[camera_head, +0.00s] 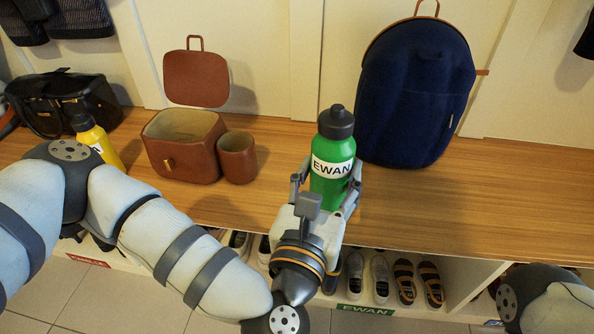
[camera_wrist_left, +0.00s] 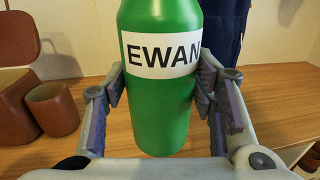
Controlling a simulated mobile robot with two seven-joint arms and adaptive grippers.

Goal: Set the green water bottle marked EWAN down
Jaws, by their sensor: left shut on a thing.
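The green water bottle (camera_head: 332,160) has a black cap and a white label reading EWAN. It is upright over the wooden bench top (camera_head: 270,200), between the brown cup and the blue backpack. My left gripper (camera_head: 326,185) is shut on the bottle from the front, with a finger on each side of its body. The bottle also fills the middle of the left wrist view (camera_wrist_left: 160,105), between the finger pads. I cannot tell whether its base touches the bench. My right gripper is not in view; part of my right arm shows at the lower right.
A brown open box (camera_head: 183,160) and brown cup (camera_head: 237,158) stand left of the bottle. A blue backpack (camera_head: 415,95) stands behind right. A yellow bottle (camera_head: 97,140) and black bag (camera_head: 62,100) are far left. Shoes (camera_head: 380,278) fill cubbies below. The bench's right side is clear.

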